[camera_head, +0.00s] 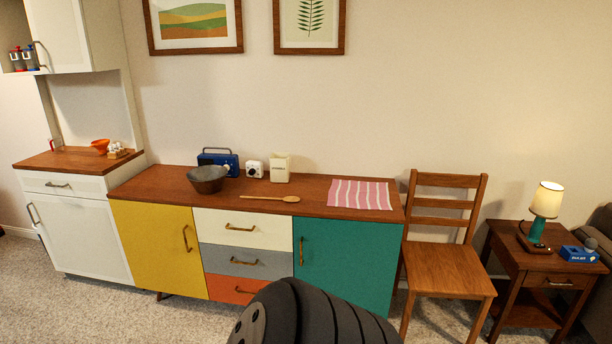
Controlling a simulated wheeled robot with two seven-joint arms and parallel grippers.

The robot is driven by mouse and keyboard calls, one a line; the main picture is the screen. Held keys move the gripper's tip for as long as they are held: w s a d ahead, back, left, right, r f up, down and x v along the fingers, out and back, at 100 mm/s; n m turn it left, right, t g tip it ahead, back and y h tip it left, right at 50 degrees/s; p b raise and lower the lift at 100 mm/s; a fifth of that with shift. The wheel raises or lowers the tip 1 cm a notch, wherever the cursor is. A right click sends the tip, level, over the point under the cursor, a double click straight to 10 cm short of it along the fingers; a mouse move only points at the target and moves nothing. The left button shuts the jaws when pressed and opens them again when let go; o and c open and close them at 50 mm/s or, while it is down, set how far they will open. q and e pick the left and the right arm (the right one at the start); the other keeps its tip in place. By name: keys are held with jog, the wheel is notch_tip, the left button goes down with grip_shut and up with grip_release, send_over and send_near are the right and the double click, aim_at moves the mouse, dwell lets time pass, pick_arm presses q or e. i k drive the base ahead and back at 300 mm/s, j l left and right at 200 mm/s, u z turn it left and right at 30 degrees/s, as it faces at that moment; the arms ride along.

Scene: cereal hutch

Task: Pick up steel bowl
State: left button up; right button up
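A dark grey metal bowl (207,180), which looks like the steel bowl, sits upright on the wooden top of the sideboard (160,188), left of its middle. Neither of my grippers shows in the head view. A dark rounded part at the bottom middle looks like part of my own body.
Near the bowl are the blue radio (219,160), a small white timer (254,168), a cream canister (280,168) and a wooden spoon (270,198). A striped cloth (360,194) lies right. A white hutch (80,190) stands left, a wooden chair (447,262) right. Carpet is clear in front.

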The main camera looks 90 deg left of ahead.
aim_at(209, 178)
jog(key=u, duration=3.45)
jog(key=i, duration=0.4)
jog(key=z, duration=0.05)
